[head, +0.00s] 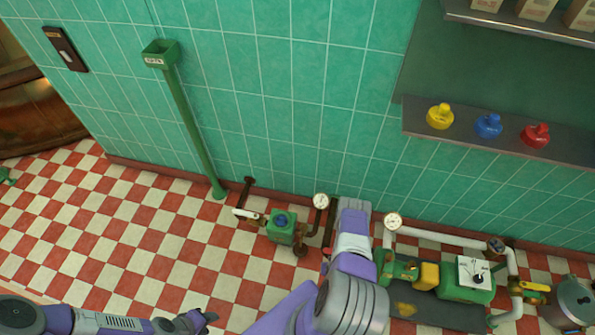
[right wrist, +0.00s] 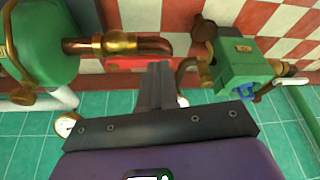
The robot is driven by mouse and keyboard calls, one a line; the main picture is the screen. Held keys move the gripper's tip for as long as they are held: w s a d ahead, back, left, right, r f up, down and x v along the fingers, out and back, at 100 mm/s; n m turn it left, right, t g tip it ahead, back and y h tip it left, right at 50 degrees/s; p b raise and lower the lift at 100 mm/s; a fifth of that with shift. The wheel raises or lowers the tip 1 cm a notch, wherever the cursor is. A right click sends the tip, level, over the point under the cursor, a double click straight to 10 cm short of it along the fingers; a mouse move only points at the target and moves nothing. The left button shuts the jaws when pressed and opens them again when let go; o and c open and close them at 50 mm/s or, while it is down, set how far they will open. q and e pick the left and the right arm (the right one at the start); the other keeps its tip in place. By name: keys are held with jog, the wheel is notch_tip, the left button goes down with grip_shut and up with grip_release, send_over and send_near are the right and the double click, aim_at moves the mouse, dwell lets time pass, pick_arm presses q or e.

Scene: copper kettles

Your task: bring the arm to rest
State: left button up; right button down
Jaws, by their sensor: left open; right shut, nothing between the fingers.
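My left gripper (head: 203,318) shows at the bottom of the head view, low over the checkered floor. It is open and empty, apart from any object. My right arm (head: 350,285) reaches forward from the bottom centre of the head view toward the pipework by the wall. In the right wrist view my right gripper (right wrist: 157,75) has its dark fingers together with nothing between them. The fingers point between a green box with a blue knob (right wrist: 240,70) and a green pump body with a brass fitting (right wrist: 40,45). I cannot tell whether they touch the pipes.
The green valve box (head: 282,226) is left of my right arm; the green pump (head: 467,282) with gauge and white pipes is right. A shelf (head: 480,135) holds yellow, blue and red flasks. A metal pot (head: 573,302) stands far right.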

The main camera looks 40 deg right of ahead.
jog(key=w+a+r+n+y, duration=0.1)
jog(key=w+a+r+y, duration=0.1)
jog(key=w+a+r, duration=0.45)
jog(key=w+a+r+n+y, duration=0.15)
jog(key=w+a+r, duration=0.25)
jog(key=a+r, duration=0.55)
jog(key=s+a+r+n+g+y, duration=0.1)
jog(key=s+a+r, duration=0.1)
jog(key=a+r, duration=0.4)
jog(key=s+a+r+n+g+y, duration=0.2)
jog(key=a+r, duration=0.4)
jog(key=r, duration=0.3)
jog(key=shift+s+a, duration=0.15)
jog(key=shift+s, duration=0.25)
jog(key=shift+s+y, duration=0.1)
jog(key=shift+y, duration=0.15)
